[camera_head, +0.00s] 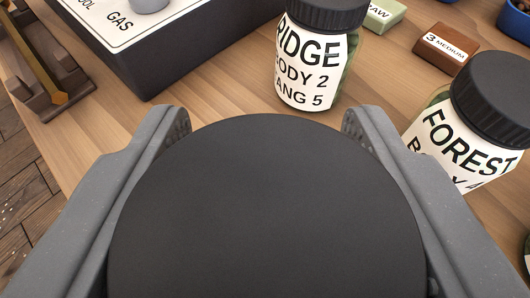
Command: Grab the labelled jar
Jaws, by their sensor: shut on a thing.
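My gripper (266,122) has its two grey fingers on either side of a round black lid (268,205), close up in the middle of the view. The fingers are shut on this black-lidded jar. The lid hides the jar's body and any label on it. A second jar (310,66) stands upright beyond it, with a black lid and a white label reading "RIDGE", "BODY 2" and "TANG 5", partly cut off. A third jar (462,148) with a black lid and a label reading "FOREST" stands at the right, close to my right finger.
A black box with a white panel marked "GAS" (125,40) stands at the upper left. A wooden block marked "3 MEDIUM" (445,50), a green block (384,14) and a blue container (515,22) are at the upper right. Bare wooden table (215,85) shows between the jars and box.

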